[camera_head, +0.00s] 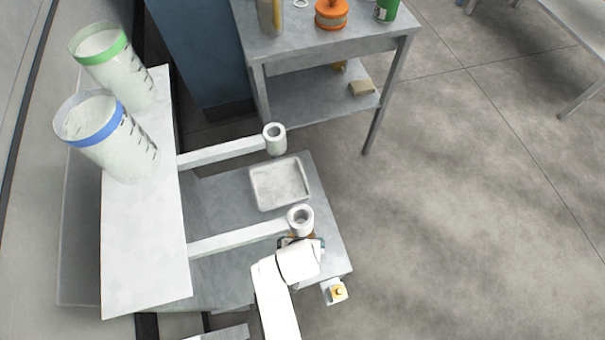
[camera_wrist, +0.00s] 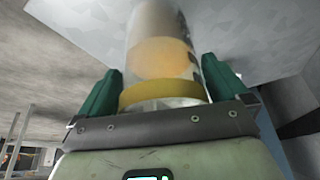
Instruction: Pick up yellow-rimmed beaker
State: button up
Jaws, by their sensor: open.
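The yellow-rimmed beaker (camera_wrist: 160,92) shows in the wrist view as a clear cylinder with a yellow band at its end closest to my gripper. Its far end runs up out of the picture. My gripper (camera_wrist: 161,66) is open, with one green finger on each side of the beaker; I cannot tell whether either finger touches it. In the head view, my white arm and wrist mostly cover my gripper, which is beside the front reel arm's cylindrical end. I cannot make out the yellow-rimmed beaker there.
A blue-rimmed beaker (camera_head: 97,133) and a green-rimmed beaker (camera_head: 117,66) stand on the white shelf (camera_head: 145,240). Two bars end in cylinders (camera_head: 274,139) over the grey bench, near a shallow tray (camera_head: 279,184). A side table (camera_head: 330,42) stands behind.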

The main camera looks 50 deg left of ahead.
jog(key=shift+f, duration=0.35)
jog(key=c, duration=1.1)
jog(key=shift+r, duration=0.15)
jog(key=shift+c, duration=0.2)
